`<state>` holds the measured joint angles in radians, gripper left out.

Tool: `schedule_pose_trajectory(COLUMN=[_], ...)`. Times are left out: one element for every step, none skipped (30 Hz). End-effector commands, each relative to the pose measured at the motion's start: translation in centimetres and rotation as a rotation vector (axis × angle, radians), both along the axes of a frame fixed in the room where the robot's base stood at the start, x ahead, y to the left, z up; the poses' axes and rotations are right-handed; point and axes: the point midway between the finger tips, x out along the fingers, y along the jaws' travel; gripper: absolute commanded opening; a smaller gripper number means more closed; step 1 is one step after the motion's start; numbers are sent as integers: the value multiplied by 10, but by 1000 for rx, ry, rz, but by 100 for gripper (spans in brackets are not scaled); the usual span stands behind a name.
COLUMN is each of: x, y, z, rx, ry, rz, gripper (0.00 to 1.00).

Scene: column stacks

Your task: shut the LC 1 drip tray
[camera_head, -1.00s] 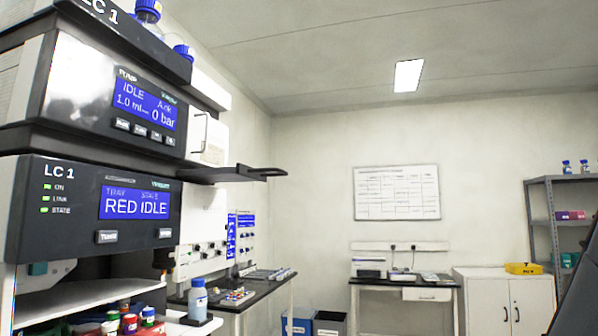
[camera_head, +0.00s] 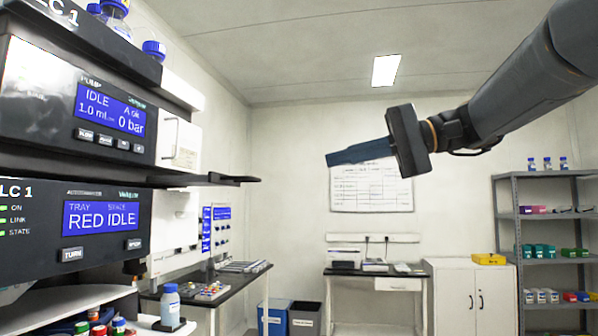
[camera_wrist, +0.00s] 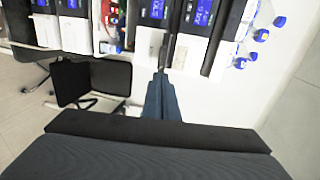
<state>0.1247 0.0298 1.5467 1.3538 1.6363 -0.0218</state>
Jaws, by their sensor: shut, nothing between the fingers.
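The LC 1 drip tray (camera_head: 222,180) is a flat black tray between the pump module (camera_head: 75,85) and the module below. It sticks out to the right past the stack's front, with a slotted handle at its outer end, so it stands open. My gripper (camera_head: 330,159) is shut and empty, its fingers pointing left. In the head view it is right of the tray's outer end and slightly higher, with a visible gap. In the wrist view my fingers (camera_wrist: 160,74) point toward the stack, and a narrow dark strip, seemingly the tray, shows by their tips; contact cannot be told.
The lower LC 1 module (camera_head: 80,222) reads RED IDLE. Blue-capped bottles (camera_head: 153,50) stand on top of the stack. A bottle (camera_head: 170,303) stands low in front. A bench (camera_head: 225,285), a white cabinet (camera_head: 470,300) and a shelf rack (camera_head: 545,220) stand further back.

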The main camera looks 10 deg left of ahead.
Motion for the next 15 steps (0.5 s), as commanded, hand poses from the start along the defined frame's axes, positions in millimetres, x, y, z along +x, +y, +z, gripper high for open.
schedule_pose_trajectory(x=[-1,-1,-1,-1,-1,0,0,0,1,1,2,2,2,3,3], y=[5,9,15,19,25,32,38,44,52,58,63,71,77,83,90], z=[0,0,-2,-3,-4,-5,-6,-8,-9,-10,-12,-14,-15,-16,-18], rx=[2,2,1,1,0,0,0,0,0,0,0,0,0,0,0], ry=[1,2,3,2,2,2,3,4,4,3,3,3,4,4,4], rz=[3,4,4,5,5,5,5,5,4,5,3,5,3,4,3], gripper=[0,0,0,0,0,0,0,0,0,0,0,0,0,0,0])
